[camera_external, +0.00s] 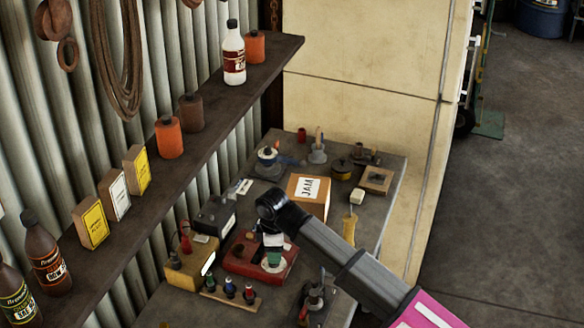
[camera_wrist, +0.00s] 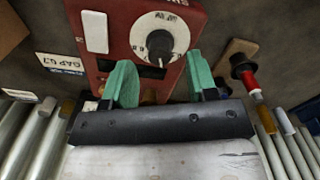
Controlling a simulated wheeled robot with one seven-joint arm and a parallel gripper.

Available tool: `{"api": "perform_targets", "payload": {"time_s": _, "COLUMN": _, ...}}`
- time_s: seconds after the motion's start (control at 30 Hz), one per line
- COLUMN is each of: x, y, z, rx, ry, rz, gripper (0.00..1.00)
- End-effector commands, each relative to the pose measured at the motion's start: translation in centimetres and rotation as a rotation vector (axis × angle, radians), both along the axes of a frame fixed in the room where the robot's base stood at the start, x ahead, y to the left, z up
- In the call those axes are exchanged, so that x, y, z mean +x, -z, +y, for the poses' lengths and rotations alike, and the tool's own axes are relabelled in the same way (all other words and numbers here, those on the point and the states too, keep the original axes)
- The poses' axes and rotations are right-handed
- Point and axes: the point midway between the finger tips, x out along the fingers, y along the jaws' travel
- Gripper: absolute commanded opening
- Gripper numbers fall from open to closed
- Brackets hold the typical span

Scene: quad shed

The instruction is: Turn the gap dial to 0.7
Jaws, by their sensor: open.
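The gap dial is a white disc (camera_wrist: 143,44) with a black knob (camera_wrist: 160,43), set on the face of a red box (camera_wrist: 188,14) in the wrist view. Its printed scale is too small to read surely. A white card reading "GAP 0.7" (camera_wrist: 60,63) lies beside the box. My gripper (camera_wrist: 161,78) has two green fingers, spread apart and empty. They sit just short of the knob, one towards each side, and do not appear to grip it. In the external view my gripper (camera_external: 274,258) is over the red box (camera_external: 238,264) and partly hides the dial.
A yellow box (camera_external: 185,275) and a dark box (camera_external: 213,217) stand close to the red box. A wooden strip with several coloured knobs (camera_external: 229,292) lies in front. A cardboard box marked JAM (camera_external: 308,195) stands behind. The shelf (camera_external: 190,150) runs along the left.

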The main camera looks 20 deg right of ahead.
Motion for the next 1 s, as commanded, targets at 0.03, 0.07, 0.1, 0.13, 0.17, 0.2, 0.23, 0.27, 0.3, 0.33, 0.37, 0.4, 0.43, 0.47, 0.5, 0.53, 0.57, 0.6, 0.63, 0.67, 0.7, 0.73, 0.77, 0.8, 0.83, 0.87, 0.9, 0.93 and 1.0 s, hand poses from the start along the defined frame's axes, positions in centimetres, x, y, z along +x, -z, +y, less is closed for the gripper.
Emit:
{"api": "perform_targets", "payload": {"time_s": 0.03, "x": -0.1, "y": 0.8, "z": -0.1, "rx": 0.0, "ry": 0.0, "rz": 0.001, "gripper": 0.53}}
{"api": "perform_targets", "payload": {"time_s": 0.07, "x": -0.1, "y": 1.1, "z": 0.0, "rx": 0.0, "ry": 0.0, "rz": 0.0, "gripper": 0.53}}
{"api": "perform_targets", "payload": {"time_s": 0.1, "x": -0.1, "y": 1.6, "z": 0.0, "rx": 0.0, "ry": 0.0, "rz": 0.0, "gripper": 0.53}}
{"api": "perform_targets", "payload": {"time_s": 0.13, "x": 0.0, "y": 1.8, "z": 0.0, "rx": 0.0, "ry": 0.0, "rz": 0.0, "gripper": 0.53}}
{"api": "perform_targets", "payload": {"time_s": 0.17, "x": 0.0, "y": 2.1, "z": 0.0, "rx": 0.0, "ry": 0.0, "rz": 0.0, "gripper": 0.53}}
{"api": "perform_targets", "payload": {"time_s": 0.2, "x": 0.0, "y": 2.3, "z": 0.0, "rx": 0.0, "ry": 0.0, "rz": 0.0, "gripper": 0.53}}
{"api": "perform_targets", "payload": {"time_s": 0.23, "x": 0.0, "y": 2.4, "z": 0.0, "rx": 0.001, "ry": 0.0, "rz": 0.0, "gripper": 0.53}}
{"api": "perform_targets", "payload": {"time_s": 0.27, "x": 0.0, "y": 2.5, "z": 0.0, "rx": 0.001, "ry": 0.0, "rz": 0.0, "gripper": 0.53}}
{"api": "perform_targets", "payload": {"time_s": 0.3, "x": 0.0, "y": 2.6, "z": 0.0, "rx": 0.001, "ry": 0.0, "rz": 0.0, "gripper": 0.53}}
{"api": "perform_targets", "payload": {"time_s": 0.33, "x": 0.0, "y": 2.7, "z": 0.0, "rx": 0.001, "ry": 0.0, "rz": 0.0, "gripper": 0.53}}
{"api": "perform_targets", "payload": {"time_s": 0.37, "x": 0.0, "y": 2.7, "z": 0.0, "rx": 0.001, "ry": 0.0, "rz": 0.0, "gripper": 0.53}}
{"api": "perform_targets", "payload": {"time_s": 0.4, "x": 0.0, "y": 2.8, "z": 0.0, "rx": 0.001, "ry": 0.0, "rz": 0.0, "gripper": 0.53}}
{"api": "perform_targets", "payload": {"time_s": 0.43, "x": 0.0, "y": 2.8, "z": 0.0, "rx": 0.001, "ry": 0.0, "rz": 0.0, "gripper": 0.53}}
{"api": "perform_targets", "payload": {"time_s": 0.47, "x": 0.0, "y": 2.8, "z": 0.0, "rx": 0.001, "ry": 0.0, "rz": 0.0, "gripper": 0.53}}
{"api": "perform_targets", "payload": {"time_s": 0.5, "x": 0.0, "y": 2.8, "z": 0.0, "rx": 0.001, "ry": 0.0, "rz": -0.002, "gripper": 0.53}}
{"api": "perform_targets", "payload": {"time_s": 0.53, "x": 0.0, "y": 2.8, "z": 0.0, "rx": 0.002, "ry": 0.0, "rz": -0.001, "gripper": 0.53}}
{"api": "perform_targets", "payload": {"time_s": 0.57, "x": 0.0, "y": 2.8, "z": 0.0, "rx": 0.002, "ry": 0.0, "rz": -0.001, "gripper": 0.53}}
{"api": "perform_targets", "payload": {"time_s": 0.6, "x": 0.0, "y": 2.8, "z": 0.0, "rx": 0.002, "ry": 0.0, "rz": -0.001, "gripper": 0.49}}
{"api": "perform_targets", "payload": {"time_s": 0.63, "x": 0.0, "y": 2.8, "z": 0.0, "rx": 0.002, "ry": 0.0, "rz": -0.001, "gripper": 0.4}}
{"api": "perform_targets", "payload": {"time_s": 0.67, "x": 0.0, "y": 2.7, "z": 0.0, "rx": 0.002, "ry": 0.0, "rz": -0.001, "gripper": 0.3}}
{"api": "perform_targets", "payload": {"time_s": 0.7, "x": 0.0, "y": 2.7, "z": 0.0, "rx": 0.002, "ry": 0.0, "rz": -0.001, "gripper": 0.17}}
{"api": "perform_targets", "payload": {"time_s": 0.73, "x": 0.0, "y": 2.7, "z": 0.0, "rx": 0.001, "ry": 0.0, "rz": 0.0, "gripper": 0.07}}
{"api": "perform_targets", "payload": {"time_s": 0.77, "x": 0.0, "y": 2.7, "z": 0.0, "rx": 0.001, "ry": 0.0, "rz": 0.0, "gripper": 0.03}}
{"api": "perform_targets", "payload": {"time_s": 0.8, "x": 0.0, "y": 2.7, "z": 0.0, "rx": 0.002, "ry": 0.0, "rz": -0.001, "gripper": 0.03}}
{"api": "perform_targets", "payload": {"time_s": 0.83, "x": 0.0, "y": 2.7, "z": 0.0, "rx": 0.001, "ry": 0.0, "rz": 0.0, "gripper": 0.03}}
{"api": "perform_targets", "payload": {"time_s": 0.87, "x": 0.0, "y": 2.7, "z": 0.0, "rx": 0.001, "ry": 0.0, "rz": 0.0, "gripper": 0.03}}
{"api": "perform_targets", "payload": {"time_s": 0.9, "x": 0.0, "y": 2.7, "z": 0.0, "rx": 0.001, "ry": 0.001, "rz": 0.0, "gripper": 0.03}}
{"api": "perform_targets", "payload": {"time_s": 0.93, "x": 0.0, "y": 2.7, "z": 0.0, "rx": 0.001, "ry": 0.003, "rz": 0.0, "gripper": 0.04}}
{"api": "perform_targets", "payload": {"time_s": 1.0, "x": 0.0, "y": 2.7, "z": 0.0, "rx": 0.001, "ry": 0.012, "rz": 0.0, "gripper": 0.04}}
